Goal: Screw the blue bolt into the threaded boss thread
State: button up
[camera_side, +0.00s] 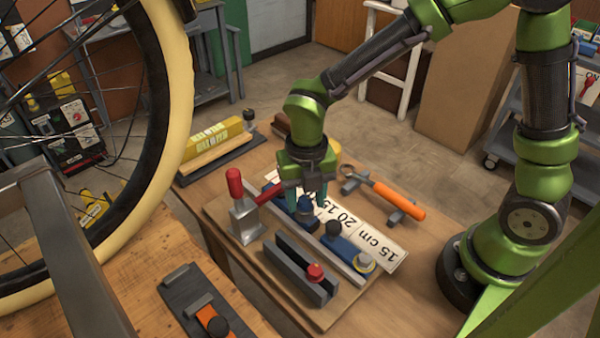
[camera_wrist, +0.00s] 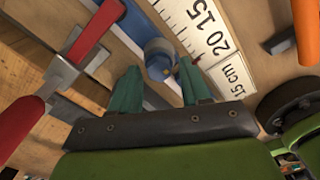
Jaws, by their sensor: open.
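My gripper (camera_side: 308,190) points down over the wooden board, its two teal fingers apart. The blue bolt (camera_side: 305,207) stands between or just below the fingertips in the side view; I cannot tell whether they touch it. In the wrist view the blue round head (camera_wrist: 158,52) lies just ahead of the open gripper (camera_wrist: 161,82), with a small yellow spot on its side. A long blue part (camera_side: 345,246) carries a black knob (camera_side: 333,229) and a yellow-ringed round piece (camera_side: 362,263). I cannot tell which feature is the threaded boss.
A red-handled clamp (camera_side: 245,222) stands close left of the gripper. A grey slotted block (camera_side: 290,268) with a red knob (camera_side: 315,272) is in front. A ruler card (camera_side: 385,247) and an orange-handled tool (camera_side: 398,200) lie to the right. A bicycle wheel (camera_side: 180,100) fills the left.

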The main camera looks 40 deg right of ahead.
jog(key=c, duration=0.6)
jog(key=shift+m, duration=0.9)
jog(key=shift+m, duration=0.8)
jog(key=shift+w+a+m, duration=0.1)
jog(key=shift+m, duration=0.8)
